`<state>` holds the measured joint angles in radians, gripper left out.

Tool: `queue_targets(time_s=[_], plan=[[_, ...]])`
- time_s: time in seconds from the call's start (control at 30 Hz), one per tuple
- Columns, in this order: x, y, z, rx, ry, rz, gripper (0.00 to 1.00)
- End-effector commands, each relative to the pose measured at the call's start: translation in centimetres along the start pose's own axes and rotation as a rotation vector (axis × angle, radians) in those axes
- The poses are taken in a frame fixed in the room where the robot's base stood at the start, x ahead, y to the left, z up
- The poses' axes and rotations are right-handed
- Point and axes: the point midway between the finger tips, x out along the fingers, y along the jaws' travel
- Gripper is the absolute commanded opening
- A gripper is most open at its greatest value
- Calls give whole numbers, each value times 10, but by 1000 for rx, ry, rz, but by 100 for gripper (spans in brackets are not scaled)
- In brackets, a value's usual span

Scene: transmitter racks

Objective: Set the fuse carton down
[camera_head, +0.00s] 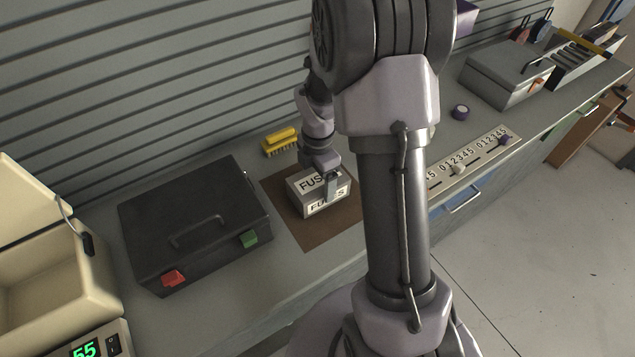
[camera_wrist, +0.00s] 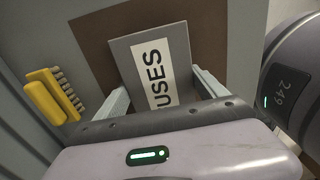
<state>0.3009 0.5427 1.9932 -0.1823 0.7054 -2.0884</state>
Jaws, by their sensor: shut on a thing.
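The fuse carton (camera_head: 308,204) is a small grey box with white labels reading FUSES. In the head view it is over the brown mat (camera_head: 284,222) on the bench; whether it touches the mat I cannot tell. My gripper (camera_head: 330,181) comes down on it from above and is shut on it. In the wrist view the carton (camera_wrist: 152,68) sits between the two fingers of my gripper (camera_wrist: 160,95), with the brown mat (camera_wrist: 98,40) behind it. Part of the carton's label is hidden by my gripper.
A dark case (camera_head: 190,225) with red and green latches stands left of the mat. A yellow brush (camera_head: 281,141) lies behind it; it also shows in the wrist view (camera_wrist: 48,98). A number strip (camera_head: 475,160) and a grey toolbox (camera_head: 507,75) are to the right. My arm hides part of the bench.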

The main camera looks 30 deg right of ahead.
Motion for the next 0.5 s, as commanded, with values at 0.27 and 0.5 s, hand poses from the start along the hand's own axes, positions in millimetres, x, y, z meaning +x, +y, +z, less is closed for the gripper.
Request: queue_targets(time_s=[0.27,0.5], plan=[[1,1,0,0,-1,3,15],[3,1,0,0,-1,2,100]])
